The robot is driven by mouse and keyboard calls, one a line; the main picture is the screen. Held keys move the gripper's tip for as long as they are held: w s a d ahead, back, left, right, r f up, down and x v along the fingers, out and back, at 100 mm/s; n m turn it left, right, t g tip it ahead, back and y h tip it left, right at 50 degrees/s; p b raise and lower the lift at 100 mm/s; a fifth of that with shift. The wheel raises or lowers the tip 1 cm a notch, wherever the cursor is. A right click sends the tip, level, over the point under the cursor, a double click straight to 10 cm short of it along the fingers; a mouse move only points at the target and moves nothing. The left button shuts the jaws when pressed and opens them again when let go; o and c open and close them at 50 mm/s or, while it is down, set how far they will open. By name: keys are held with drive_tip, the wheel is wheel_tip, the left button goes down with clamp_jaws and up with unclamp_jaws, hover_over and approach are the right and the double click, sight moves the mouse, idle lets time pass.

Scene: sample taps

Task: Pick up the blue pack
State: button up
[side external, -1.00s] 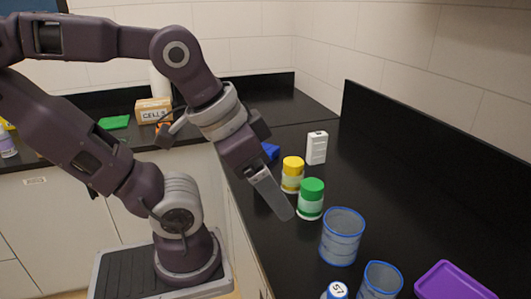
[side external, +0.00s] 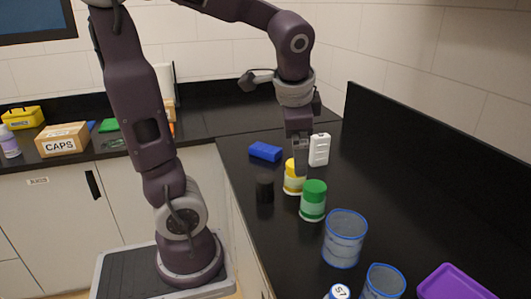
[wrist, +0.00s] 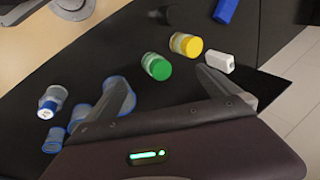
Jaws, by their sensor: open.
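The blue pack (side external: 265,151) lies flat on the black counter, left of the white box in the side view. In the wrist view the blue pack (wrist: 225,10) is at the top edge, partly cut off. My gripper (side external: 301,172) points down over the yellow-lidded jar, right of the blue pack and apart from it. In the wrist view my gripper (wrist: 165,88) has its two fingers spread wide with nothing between them at the tips.
A yellow-lidded jar (side external: 290,180), a green-lidded jar (side external: 313,201), a white box (side external: 319,149) and a black cylinder (side external: 265,189) stand near my gripper. Blue-rimmed beakers (side external: 344,240) and a purple tray (side external: 455,284) are nearer the camera. A black upright panel bounds the right side.

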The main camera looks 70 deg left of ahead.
drive_tip(key=w+a+f+m+g+y, duration=0.2)
drive_tip(key=w+a, duration=0.1)
drive_tip(key=a, duration=0.4)
drive_tip(key=w+a+f+m+g+y, duration=0.1)
drive_tip(key=w+a+f+m+y, duration=0.15)
drive_tip(key=a, duration=0.55)
drive_tip(key=m+g+y, duration=0.4)
drive_tip(key=m, duration=0.2)
approach(266, 148)
wheel_tip(266, 148, up, 6)
drive_tip(key=s+a, duration=0.1)
drive_tip(key=a, duration=0.2)
drive_tip(key=shift+m+y, duration=0.25)
drive_tip(key=shift+m, duration=0.2)
drive_tip(key=f, duration=0.7)
drive_tip(key=shift+a+f, duration=0.25)
drive_tip(key=shift+a, duration=0.05)
drive_tip(key=x, duration=0.5)
drive_tip(key=shift+f, duration=0.15)
drive_tip(key=c, duration=2)
